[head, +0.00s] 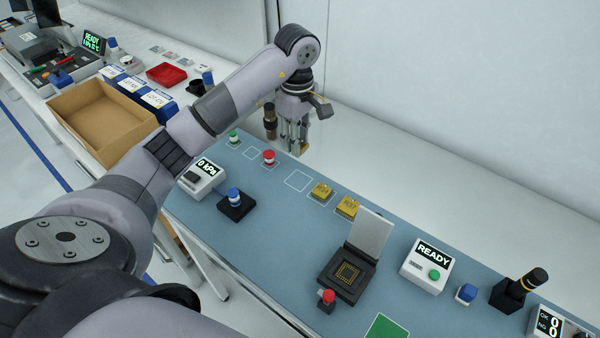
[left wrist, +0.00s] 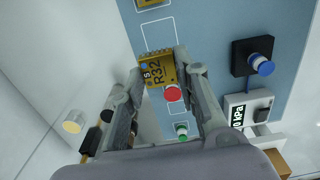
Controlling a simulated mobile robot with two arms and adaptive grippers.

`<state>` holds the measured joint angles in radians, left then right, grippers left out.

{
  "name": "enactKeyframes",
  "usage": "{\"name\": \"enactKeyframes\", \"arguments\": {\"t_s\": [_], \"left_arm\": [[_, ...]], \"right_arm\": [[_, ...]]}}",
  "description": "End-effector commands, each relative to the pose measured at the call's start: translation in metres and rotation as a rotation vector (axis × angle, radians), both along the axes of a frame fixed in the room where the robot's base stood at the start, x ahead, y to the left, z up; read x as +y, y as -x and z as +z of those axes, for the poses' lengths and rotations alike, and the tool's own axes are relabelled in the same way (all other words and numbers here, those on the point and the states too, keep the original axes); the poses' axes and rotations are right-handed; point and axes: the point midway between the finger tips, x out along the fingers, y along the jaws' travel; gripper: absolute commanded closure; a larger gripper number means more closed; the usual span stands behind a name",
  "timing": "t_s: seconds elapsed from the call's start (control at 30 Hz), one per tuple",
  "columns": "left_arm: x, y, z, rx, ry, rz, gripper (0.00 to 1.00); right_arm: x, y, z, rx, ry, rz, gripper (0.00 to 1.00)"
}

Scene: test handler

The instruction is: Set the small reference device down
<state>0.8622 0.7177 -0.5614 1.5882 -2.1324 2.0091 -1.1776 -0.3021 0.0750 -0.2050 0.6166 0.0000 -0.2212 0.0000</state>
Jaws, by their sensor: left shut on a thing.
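The small reference device (left wrist: 160,72) is a gold block marked R32 and S. My left gripper (left wrist: 158,72) is shut on it in the left wrist view, a fingertip on each side. In the head view my left gripper (head: 300,150) hangs at the far edge of the blue mat, and only a bit of gold shows at its tips. An empty white outlined square (head: 298,181) lies on the mat beside two gold devices, one here (head: 320,191) and one here (head: 347,207). A second outline (head: 250,153) lies between the red and green buttons. My right gripper is not in view.
A red button (head: 269,157) and a green button (head: 234,138) stand near the gripper. A pressure display (head: 203,177) and blue button (head: 235,200) are at the mat's near side. An open socket (head: 345,272) with raised lid stands further right. A cardboard box (head: 100,115) is at left.

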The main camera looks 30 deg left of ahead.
Motion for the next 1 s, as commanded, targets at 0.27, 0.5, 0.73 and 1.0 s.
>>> {"name": "enactKeyframes", "arguments": {"t_s": [0.27,0.5,0.73,1.0], "left_arm": [[0.0,0.002,-0.06,0.005,0.0,0.002,0.94],[0.0,0.0,-0.078,0.002,0.001,0.001,0.94],[-0.001,0.001,-0.111,0.002,0.002,0.001,0.94],[0.001,0.0,-0.115,-0.001,-0.001,0.0,0.94]], "right_arm": [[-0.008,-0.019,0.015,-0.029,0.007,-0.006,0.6],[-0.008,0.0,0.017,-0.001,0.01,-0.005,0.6],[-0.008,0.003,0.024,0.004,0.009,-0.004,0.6],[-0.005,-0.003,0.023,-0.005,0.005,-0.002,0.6]]}}
